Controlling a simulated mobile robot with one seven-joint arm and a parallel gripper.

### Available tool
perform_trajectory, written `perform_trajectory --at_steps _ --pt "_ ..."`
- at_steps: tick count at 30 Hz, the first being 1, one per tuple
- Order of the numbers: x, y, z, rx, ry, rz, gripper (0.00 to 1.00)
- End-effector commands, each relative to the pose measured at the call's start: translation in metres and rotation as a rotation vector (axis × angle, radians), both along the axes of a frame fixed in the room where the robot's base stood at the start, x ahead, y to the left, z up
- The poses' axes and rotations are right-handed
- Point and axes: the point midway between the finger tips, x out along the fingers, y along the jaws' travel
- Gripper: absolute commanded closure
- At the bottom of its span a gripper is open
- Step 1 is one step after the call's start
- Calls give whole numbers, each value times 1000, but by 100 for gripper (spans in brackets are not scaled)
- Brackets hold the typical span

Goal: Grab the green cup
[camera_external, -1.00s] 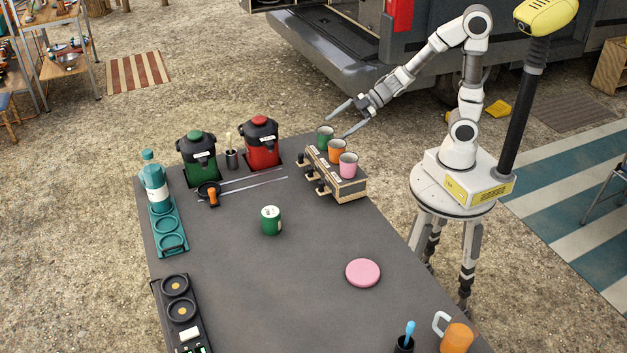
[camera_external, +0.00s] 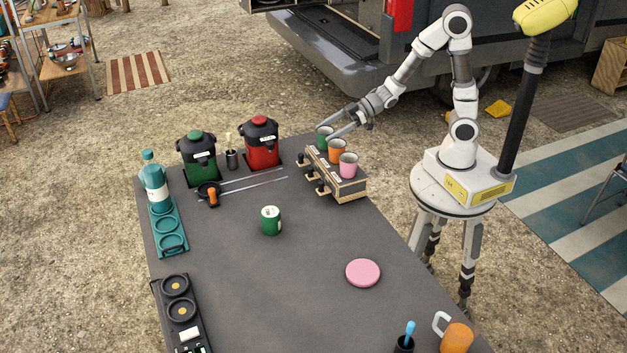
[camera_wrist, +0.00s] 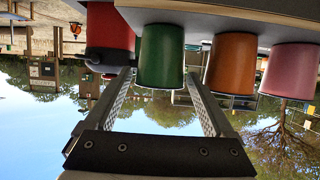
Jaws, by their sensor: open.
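A green cup (camera_external: 325,141) stands upright at the far end of a small wooden stand, beside an orange cup (camera_external: 337,150) and a pink cup (camera_external: 348,166). My gripper (camera_external: 324,129) is open at this green cup, partly covering it in the external view. The wrist view is upside down; there the green cup (camera_wrist: 161,56) shows between my two fingers (camera_wrist: 158,75), with a gap on each side. I cannot tell how deep it sits between them.
The wooden stand (camera_external: 345,188) has hooks or taps on its front. The orange cup is close to my nearer finger. A red dispenser (camera_external: 262,150) and a green dispenser (camera_external: 199,162) stand left of the stand. The table's middle is clear around a pink disc (camera_external: 363,272).

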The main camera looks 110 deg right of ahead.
Motion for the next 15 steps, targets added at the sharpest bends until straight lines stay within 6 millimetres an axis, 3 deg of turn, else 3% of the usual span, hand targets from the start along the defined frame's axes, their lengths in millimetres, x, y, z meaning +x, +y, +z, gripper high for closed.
perform_trajectory --at_steps 9,15 --pt "39 -1 -18 0 0 2 12" --pt "42 -2 -18 0 0 0 12"
